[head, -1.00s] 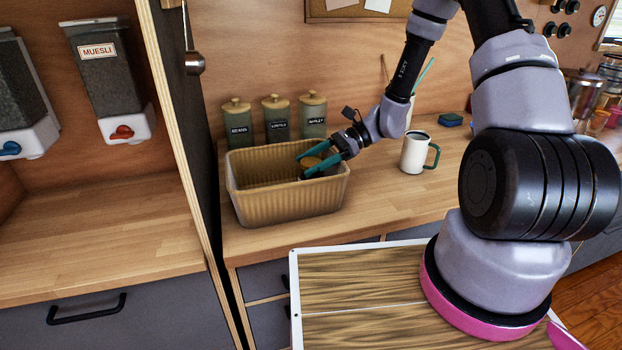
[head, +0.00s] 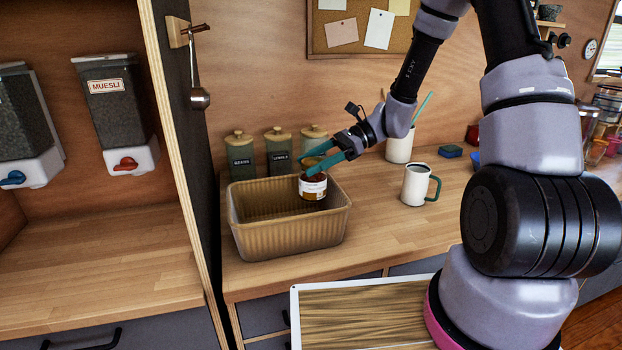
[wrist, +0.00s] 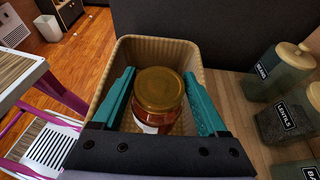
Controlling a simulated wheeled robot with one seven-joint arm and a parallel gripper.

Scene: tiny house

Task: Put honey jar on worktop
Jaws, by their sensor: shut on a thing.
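The honey jar (head: 313,188) is a small amber jar with a white label, and its dark yellow lid (wrist: 159,88) shows in the wrist view. My gripper (head: 322,164), with teal fingers, is shut on the jar and holds it over the right part of the ribbed tan basket (head: 285,236). The jar's lower part is level with the basket's rim in the head view. The wooden worktop (head: 385,233) carries the basket and is bare to the right of it.
Several green canisters (head: 240,156) stand behind the basket. A white mug with a green handle (head: 416,185) stands to its right, with a utensil pot (head: 399,147) behind. A tall dark panel (head: 190,130) rises at the left.

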